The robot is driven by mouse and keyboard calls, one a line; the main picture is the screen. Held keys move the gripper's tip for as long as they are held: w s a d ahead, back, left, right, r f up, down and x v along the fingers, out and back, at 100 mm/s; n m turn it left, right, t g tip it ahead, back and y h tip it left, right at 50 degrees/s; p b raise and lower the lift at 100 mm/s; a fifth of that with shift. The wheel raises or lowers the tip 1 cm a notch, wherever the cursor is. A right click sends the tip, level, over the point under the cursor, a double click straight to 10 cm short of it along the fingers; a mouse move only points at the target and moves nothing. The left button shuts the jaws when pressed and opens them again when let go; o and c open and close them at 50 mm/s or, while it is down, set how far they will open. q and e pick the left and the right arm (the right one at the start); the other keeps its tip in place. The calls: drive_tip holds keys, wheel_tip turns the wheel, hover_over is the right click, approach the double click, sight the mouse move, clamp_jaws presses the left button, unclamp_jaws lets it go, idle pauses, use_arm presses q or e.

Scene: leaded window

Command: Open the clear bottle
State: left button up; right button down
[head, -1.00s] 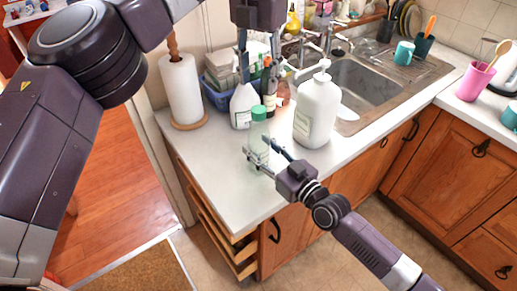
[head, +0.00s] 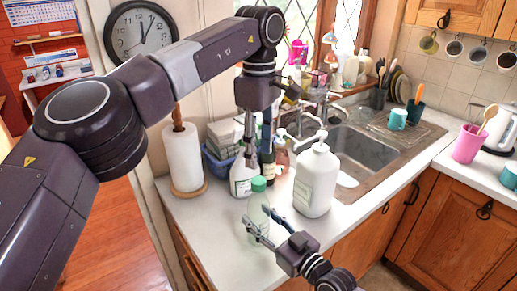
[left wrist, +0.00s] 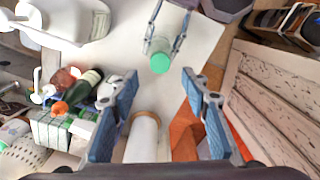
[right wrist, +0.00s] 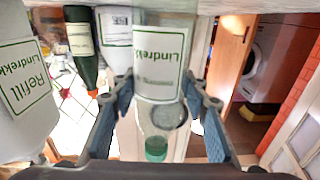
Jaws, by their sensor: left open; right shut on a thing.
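The clear bottle (head: 258,207) stands upright near the counter's front left edge, with a green cap (head: 258,184) on top. My right gripper (head: 264,226) is shut around its body; in the right wrist view the labelled bottle (right wrist: 160,75) sits between the fingers. My left gripper (head: 259,142) is open and empty, pointing down above and behind the cap in the head view. In the left wrist view the green cap (left wrist: 160,62) lies just beyond the open fingers (left wrist: 163,95), apart from them.
A large white pump bottle (head: 316,182) stands right of the clear bottle. A paper towel roll (head: 183,160) stands at left; the sink (head: 362,157) is at right.

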sight(258, 180)
use_arm(q)
drive_tip(key=m, duration=1.3)
drive_tip(key=shift+m, duration=0.4)
drive_tip(key=shift+w+f, duration=0.1)
drive_tip(key=shift+f, duration=3.9)
drive_tip(key=shift+c, duration=0.6)
